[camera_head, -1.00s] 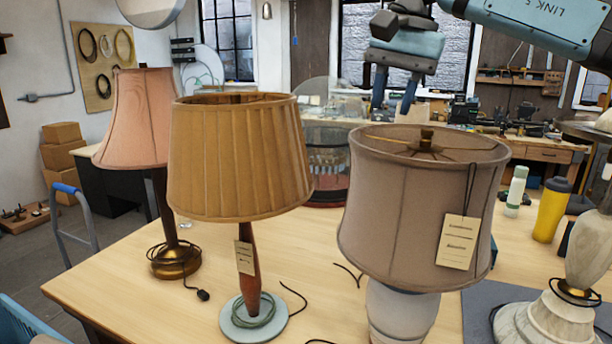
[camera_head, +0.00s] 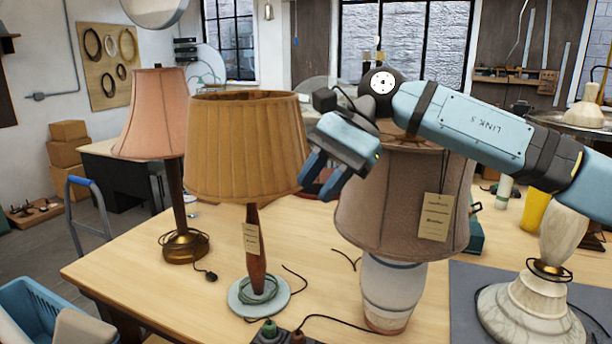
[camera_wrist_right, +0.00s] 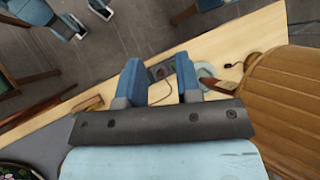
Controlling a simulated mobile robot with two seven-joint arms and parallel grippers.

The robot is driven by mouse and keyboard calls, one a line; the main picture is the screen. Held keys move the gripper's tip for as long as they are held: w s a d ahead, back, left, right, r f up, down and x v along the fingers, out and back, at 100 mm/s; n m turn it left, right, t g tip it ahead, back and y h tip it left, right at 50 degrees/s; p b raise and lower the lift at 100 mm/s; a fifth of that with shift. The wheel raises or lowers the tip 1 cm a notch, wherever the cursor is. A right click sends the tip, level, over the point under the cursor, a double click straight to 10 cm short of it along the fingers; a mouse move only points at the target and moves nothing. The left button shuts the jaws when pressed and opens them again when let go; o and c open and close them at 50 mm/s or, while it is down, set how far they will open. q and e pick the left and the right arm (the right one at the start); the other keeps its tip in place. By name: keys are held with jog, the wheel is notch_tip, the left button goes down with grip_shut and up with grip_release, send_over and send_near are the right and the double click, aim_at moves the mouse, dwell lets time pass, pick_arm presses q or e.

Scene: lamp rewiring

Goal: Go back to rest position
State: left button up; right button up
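My right gripper (camera_head: 314,188) hangs in the air in front of the large taupe lampshade (camera_head: 385,195), just right of the pleated tan shade. In the right wrist view its two blue fingers (camera_wrist_right: 160,62) are apart with nothing held between them. The right arm reaches in from the right and passes across the top of the taupe shade. I cannot tell whether it touches the shade. My left gripper is not identifiable in either view.
A pleated tan lamp (camera_head: 246,145), a pink lamp (camera_head: 150,112) and a pale stone lamp base (camera_head: 530,308) stand on the wooden table (camera_head: 135,285). Cords lie between them. A dark block with plugs (camera_head: 285,334) sits at the front edge. A blue basket (camera_head: 35,310) is lower left.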

jog(key=s+a+f+m+g+y+p, duration=0.1)
jog(key=s+a+f+m+g+y, duration=0.3)
jog(key=a+f+m+y, duration=0.5)
jog(key=s+d+f+n+t+h+p, duration=0.1)
jog(key=d+f+n+t+h, duration=0.1)
jog(key=d+f+n+t, duration=0.5)
jog(key=d+f+n+t+h, duration=0.1)
jog(key=d+f+n+t, duration=0.2)
jog(key=f+n+t, duration=0.9)
jog(key=s+d+f+n+t+h+p, duration=0.15)
jog(key=d+f+n+t, duration=0.35)
jog(key=n, duration=0.7)
pick_arm(q)
jog(key=r, duration=0.1)
jog(key=s+r, duration=0.1)
jog(key=r, duration=0.1)
jog(key=shift+a+r, duration=0.1)
jog(key=shift+r, duration=0.1)
pick_arm(e)
jog(key=s+d+f+m+g+h, duration=0.2)
jog(key=s+d+f+m+h, duration=0.2)
jog(key=s+f, duration=0.5)
jog(key=s+d+f+m+g+h, duration=0.3)
jog(key=s+d+f+m, duration=0.4)
jog(key=s+f, duration=0.3)
jog(key=shift+d+f+m+g+h, duration=0.3)
jog(key=shift+f+m+h, duration=0.35)
jog(key=shift+m+h, duration=0.25)
